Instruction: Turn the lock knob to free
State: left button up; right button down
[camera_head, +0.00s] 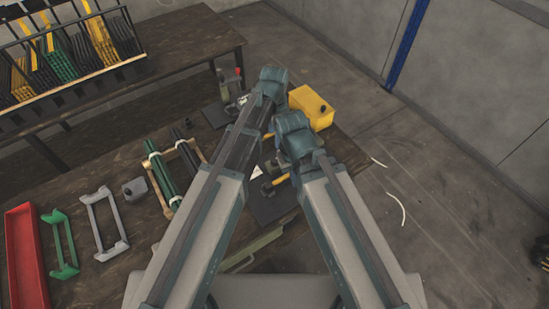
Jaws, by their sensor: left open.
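A small press with a red-tipped lever (238,74) stands on a dark base plate at the back of the workbench. My left gripper (242,101) is open just in front of this press, small and partly covered by my left arm. A second press with a yellow lever (276,182) stands nearer, on another dark plate, partly behind my right arm. I cannot make out a lock knob for certain on either press. My right arm reaches over the bench, and its gripper is hidden beneath the wrist.
A yellow box (312,106) with a black round spot sits at the bench's right edge. Green tubes (160,176), a grey frame (103,224), a green frame (61,246) and a red tray (25,262) lie to the left. A rack (70,62) stands on another table behind.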

aim_at(274, 159)
pick_arm(q)
notch_tip(274, 159, down, 13)
jog(key=b, duration=1.2)
jog(key=shift+f+b, duration=0.15)
jog(key=shift+b, duration=0.25)
pick_arm(e)
notch_tip(274, 159, down, 13)
jog(key=shift+f, duration=0.15)
pick_arm(q)
jog(key=shift+c, duration=0.2)
grip_shut()
